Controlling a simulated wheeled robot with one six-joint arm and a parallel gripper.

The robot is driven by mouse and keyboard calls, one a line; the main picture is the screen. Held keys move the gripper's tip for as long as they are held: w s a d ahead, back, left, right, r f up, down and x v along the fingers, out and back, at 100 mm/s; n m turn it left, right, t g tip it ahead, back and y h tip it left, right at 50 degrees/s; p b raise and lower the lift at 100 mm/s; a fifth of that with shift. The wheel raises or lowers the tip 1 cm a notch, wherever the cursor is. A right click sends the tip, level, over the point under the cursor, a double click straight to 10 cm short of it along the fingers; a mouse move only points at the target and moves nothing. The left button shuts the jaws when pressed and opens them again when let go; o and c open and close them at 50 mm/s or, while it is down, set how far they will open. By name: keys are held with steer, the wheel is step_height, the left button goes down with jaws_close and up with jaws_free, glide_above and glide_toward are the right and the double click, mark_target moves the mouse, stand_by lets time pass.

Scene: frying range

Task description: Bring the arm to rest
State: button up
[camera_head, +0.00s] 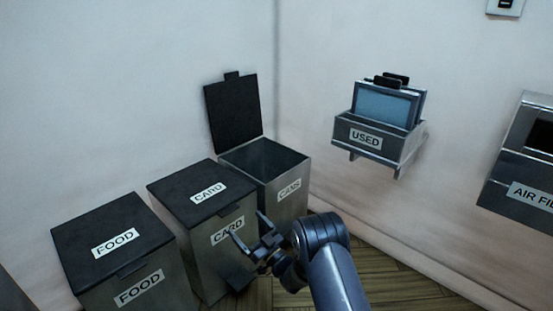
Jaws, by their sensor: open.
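My gripper (249,235) is in the lower middle of the head view, at the end of my dark arm. Its two jaws are apart with nothing seen between them. It shows in front of the metal bin marked CARD (202,239), covering part of that bin's lower right front. I cannot tell how far it is from the bin.
The FOOD bin (99,222) and the CARD bin have shut lids. The CANS bin (288,187) has its lid (233,115) raised. A wall holder marked USED (364,137) holds blue filter panels (383,106). An AIR FIL-marked box (520,194) is at right. Wooden floor (395,280) shows right of my arm.

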mark_target(231, 211)
steer(key=b+x, duration=0.1)
steer(key=x, duration=0.2)
steer(key=b+x, duration=0.1)
steer(key=x, duration=0.5)
steer(key=shift+w+a+f+b, duration=0.15)
steer(key=shift+a+f+b, duration=0.1)
steer(key=shift+b, duration=0.15)
steer(key=shift+r, duration=0.3)
